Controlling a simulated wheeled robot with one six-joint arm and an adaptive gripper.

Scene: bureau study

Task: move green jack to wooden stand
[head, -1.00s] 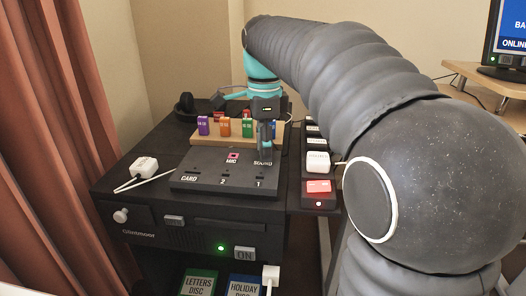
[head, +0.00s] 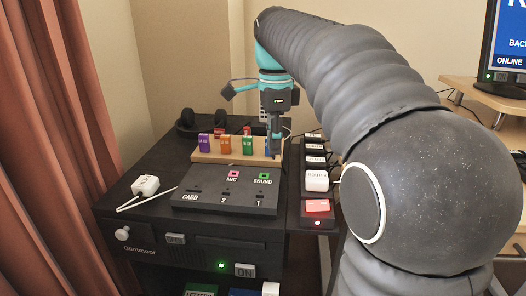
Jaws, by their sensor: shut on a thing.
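My gripper (head: 275,147) is above the right end of the wooden stand (head: 215,157), pointing down with its fingers shut. The thing between the fingers is largely hidden; I take it to be the green jack, but I cannot make out its colour. I cannot tell whether it touches the stand. A purple block (head: 205,143), an orange block (head: 226,144) and a green block (head: 248,145) stand in a row on the stand. Something blue (head: 268,154) shows beside my fingertips. The green-marked SOUND socket (head: 264,176) on the dark panel (head: 225,197) is uncovered.
A power strip (head: 318,207) with a white plug (head: 317,181) and red switch runs along the right. A white adapter (head: 146,185) with cables lies at the left. Headphones (head: 187,121) lie behind the stand. A monitor (head: 508,45) stands far right.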

